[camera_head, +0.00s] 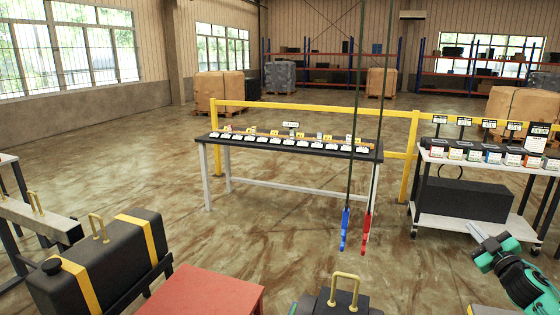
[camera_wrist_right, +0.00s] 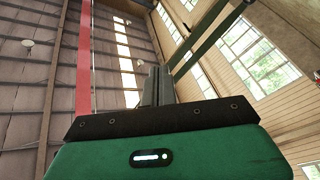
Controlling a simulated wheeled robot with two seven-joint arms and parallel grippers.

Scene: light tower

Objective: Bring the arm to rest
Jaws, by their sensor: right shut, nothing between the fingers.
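My right gripper (camera_head: 476,236) is at the lower right of the head view, on a green and black arm. Its fingers are together and hold nothing. In the right wrist view its closed grey fingers (camera_wrist_right: 156,86) point up toward the ceiling, with nothing between them. It is apart from the white cart and from the hanging straps. My left gripper does not show in either view.
A white cart (camera_head: 440,160) with small boxes stands beyond my right gripper. A blue hook (camera_head: 345,230) and a red hook (camera_head: 367,232) hang mid-view. A table (camera_head: 245,181), yellow railing (camera_head: 300,107), red box (camera_head: 205,295) and black case (camera_head: 125,265) stand around. Open floor lies between.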

